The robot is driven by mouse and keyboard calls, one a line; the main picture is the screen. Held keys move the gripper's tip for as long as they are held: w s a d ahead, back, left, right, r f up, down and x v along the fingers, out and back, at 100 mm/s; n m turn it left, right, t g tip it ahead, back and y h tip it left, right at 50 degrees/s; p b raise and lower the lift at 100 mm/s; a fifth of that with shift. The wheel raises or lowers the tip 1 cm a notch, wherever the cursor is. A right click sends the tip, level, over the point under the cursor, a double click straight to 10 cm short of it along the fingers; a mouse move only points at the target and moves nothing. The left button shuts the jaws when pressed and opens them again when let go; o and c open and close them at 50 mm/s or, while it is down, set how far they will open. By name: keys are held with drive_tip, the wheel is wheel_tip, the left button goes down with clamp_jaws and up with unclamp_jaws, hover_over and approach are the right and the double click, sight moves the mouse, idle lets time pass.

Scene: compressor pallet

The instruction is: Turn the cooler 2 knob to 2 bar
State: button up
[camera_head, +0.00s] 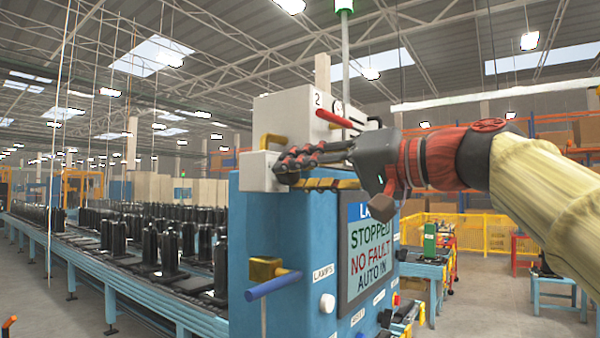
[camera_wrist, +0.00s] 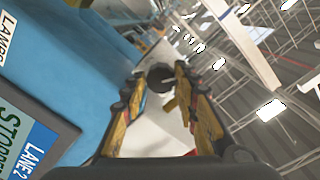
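A dark round knob (camera_wrist: 158,80) with a light mark shows in the wrist view, in front of a pale surface. My gripper (camera_wrist: 160,74) has its two fingers spread, one on each side of the knob, with narrow gaps seen beside it. I cannot tell how deep the fingertips reach. In the head view my gripper (camera_head: 284,168) is at the white box (camera_head: 256,171) on top of the blue cabinet, and its fingers hide the knob there. No scale or pressure reading is legible, and I cannot read a cooler 2 label.
A white panel (camera_head: 290,112) marked 2 stands behind my gripper, with a red lever (camera_head: 334,119) and a yellow handle (camera_head: 273,141). Below are a display (camera_head: 370,250) reading STOPPED, NO FAULT, AUTO IN, and a blue bar (camera_head: 273,285) jutting out from the cabinet (camera_head: 245,235).

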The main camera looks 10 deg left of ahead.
drive_tip(key=shift+o, duration=0.6)
drive_tip(key=shift+d, duration=0.1)
drive_tip(key=v, duration=1.1)
drive_tip(key=shift+d, duration=0.4)
drive_tip(key=shift+s, duration=0.1)
